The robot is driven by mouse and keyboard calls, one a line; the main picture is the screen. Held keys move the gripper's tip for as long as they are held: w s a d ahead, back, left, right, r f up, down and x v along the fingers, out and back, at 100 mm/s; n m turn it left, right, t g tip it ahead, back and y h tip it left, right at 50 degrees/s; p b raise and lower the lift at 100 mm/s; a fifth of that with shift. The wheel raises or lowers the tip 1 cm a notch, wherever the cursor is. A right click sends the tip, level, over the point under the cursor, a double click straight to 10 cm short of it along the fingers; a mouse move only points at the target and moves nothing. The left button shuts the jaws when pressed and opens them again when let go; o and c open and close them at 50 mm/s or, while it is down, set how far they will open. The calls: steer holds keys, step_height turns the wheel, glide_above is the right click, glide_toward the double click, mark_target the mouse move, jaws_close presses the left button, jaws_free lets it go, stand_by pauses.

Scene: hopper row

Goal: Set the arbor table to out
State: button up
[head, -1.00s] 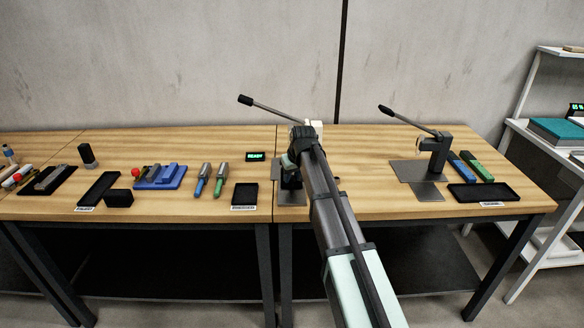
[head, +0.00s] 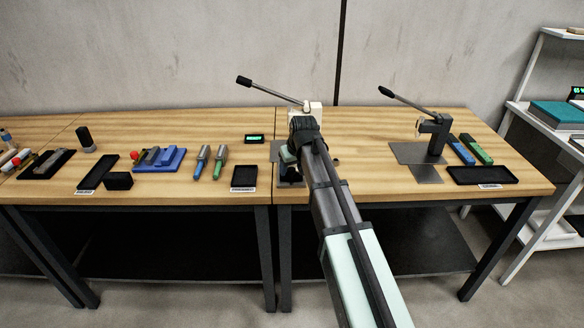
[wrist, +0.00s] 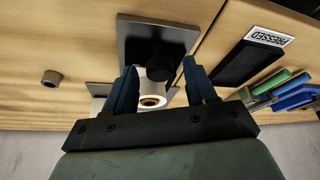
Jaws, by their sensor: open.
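The left arbor press shows in the head view by its raised lever (head: 270,89) and pale top (head: 316,107); my arm hides much of its body. Its dark base plate (head: 291,183) shows below my gripper (head: 290,160). In the wrist view a dark square table plate (wrist: 132,38) with a round dark knob or post (wrist: 160,66) lies just beyond my gripper (wrist: 158,80). The two blue fingers are open, one on each side of the post, with no clear contact. A white ring with a brass-coloured centre (wrist: 152,101) shows between the fingers.
A second press (head: 434,135) with a raised lever stands right, by blue and green bars (head: 474,148). A black tray (head: 244,178), labelled PRESSED in the wrist view (wrist: 245,62), lies left of my gripper. A small brown ring (wrist: 52,78) stands on the bench. A green display (head: 254,138) stands behind.

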steer(key=v, duration=1.4)
